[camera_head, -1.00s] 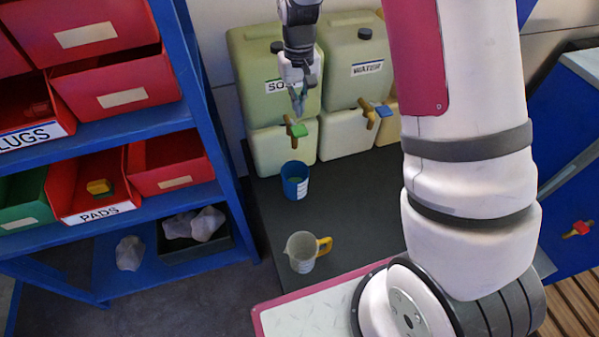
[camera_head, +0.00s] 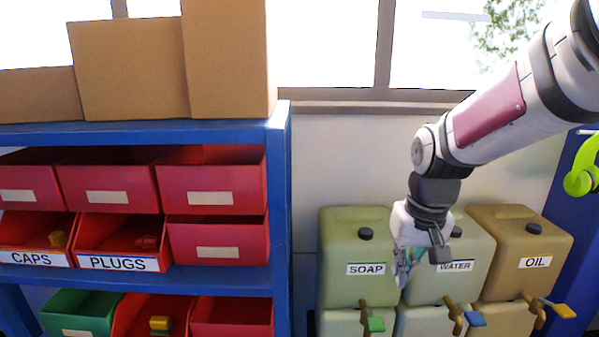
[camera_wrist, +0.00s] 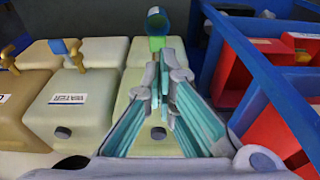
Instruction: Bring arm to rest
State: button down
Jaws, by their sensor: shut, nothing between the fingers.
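My gripper (camera_head: 403,276) hangs from my arm, which enters at the upper right of the head view. It is shut and empty, its fingers pointing down in front of the gap between the SOAP container (camera_head: 345,240) and the WATER container (camera_head: 468,285). In the wrist view my gripper (camera_wrist: 163,72) also shows its fingers together, above the SOAP container (camera_wrist: 135,90). Part of the WATER container is hidden behind the gripper in the head view.
An OIL container (camera_head: 530,245) stands at the right, with taps below the row. A blue shelf (camera_head: 281,190) with red bins fills the left, and cardboard boxes (camera_head: 130,65) sit on top. Green ear defenders (camera_head: 582,172) hang at the right edge. The wrist view shows a blue cup (camera_wrist: 157,20).

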jog(key=s+r+t, duration=0.1)
jog(key=s+r, duration=0.2)
jog(key=s, duration=0.6)
jog(key=s+r+t, duration=0.2)
jog(key=s+r, duration=0.2)
jog(key=s, duration=0.6)
jog(key=shift+s+d+r, duration=0.15)
jog(key=shift+s+r, duration=0.1)
